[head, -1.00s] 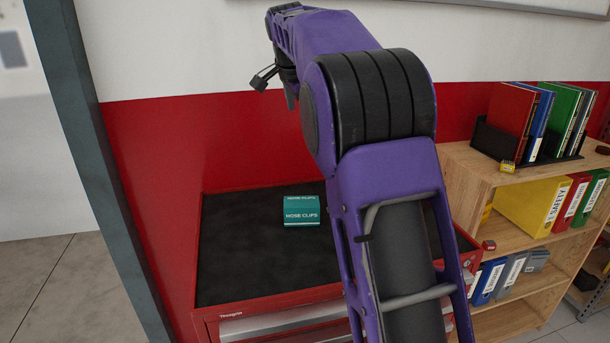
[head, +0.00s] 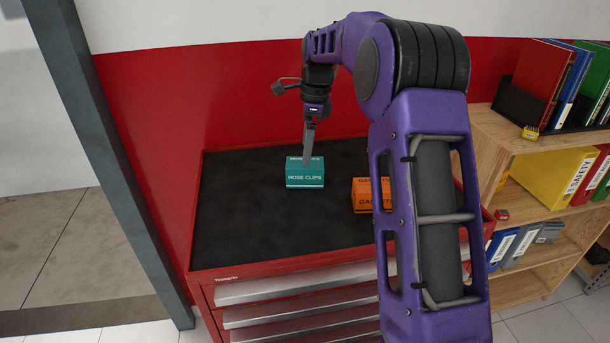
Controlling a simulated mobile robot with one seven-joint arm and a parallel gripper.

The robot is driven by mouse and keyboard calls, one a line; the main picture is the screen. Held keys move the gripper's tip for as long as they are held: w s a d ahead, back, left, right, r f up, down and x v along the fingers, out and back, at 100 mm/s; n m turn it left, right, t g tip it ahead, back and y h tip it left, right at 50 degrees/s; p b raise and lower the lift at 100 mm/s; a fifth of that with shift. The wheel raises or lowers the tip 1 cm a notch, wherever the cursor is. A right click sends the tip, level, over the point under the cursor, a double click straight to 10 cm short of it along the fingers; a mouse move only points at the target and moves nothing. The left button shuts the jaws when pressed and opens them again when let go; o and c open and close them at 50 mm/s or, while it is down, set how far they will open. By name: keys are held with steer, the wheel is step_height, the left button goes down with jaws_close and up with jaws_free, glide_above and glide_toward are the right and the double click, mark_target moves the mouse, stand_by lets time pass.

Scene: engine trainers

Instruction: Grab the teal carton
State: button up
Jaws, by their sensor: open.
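The teal carton (head: 304,178), printed "HOSE CLIPS", sits upright on the black top of the red tool cabinet. My gripper (head: 307,163) points down right at the carton, with its fingers overlapping the carton's top in the head view. One finger shows clearly, and the other is hidden or lined up behind it. The jaws are open. I cannot tell whether the fingers straddle the carton or touch it.
An orange carton (head: 368,195) stands to the right of the teal one, partly hidden by my arm. The cabinet's black top (head: 240,225) is clear at left and front. A wooden shelf (head: 510,150) with binders stands at right. A red wall is behind.

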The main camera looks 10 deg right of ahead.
mark_target(305, 170)
steer(key=f, duration=0.7)
steer(key=shift+a+f+b, duration=0.3)
steer(key=shift+f, duration=0.05)
steer(key=shift+r, duration=0.1)
jaws_close()
